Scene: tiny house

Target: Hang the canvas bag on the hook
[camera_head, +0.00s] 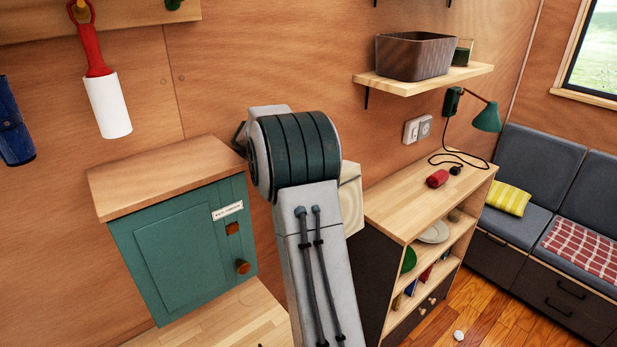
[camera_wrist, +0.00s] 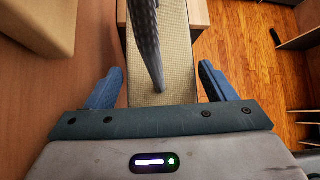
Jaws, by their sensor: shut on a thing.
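In the wrist view, the blue fingers of my gripper (camera_wrist: 160,72) stand either side of the canvas bag (camera_wrist: 173,85), a beige woven shape with a dark ribbed strap rising across it. My gripper is shut on the bag; the exact contact is hard to make out. In the head view my arm hides the gripper, and I cannot clearly make out the bag. A green hook (camera_head: 172,4) is partly visible on the wooden rail (camera_head: 135,12) at the top left.
A red-handled lint roller (camera_head: 108,103) and a blue item (camera_head: 13,125) hang at the left. Below stands a green cabinet (camera_head: 185,250). A wall shelf (camera_head: 440,80) holds a dark basket (camera_head: 415,57). A shelving unit (camera_head: 400,205) stands right of my arm.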

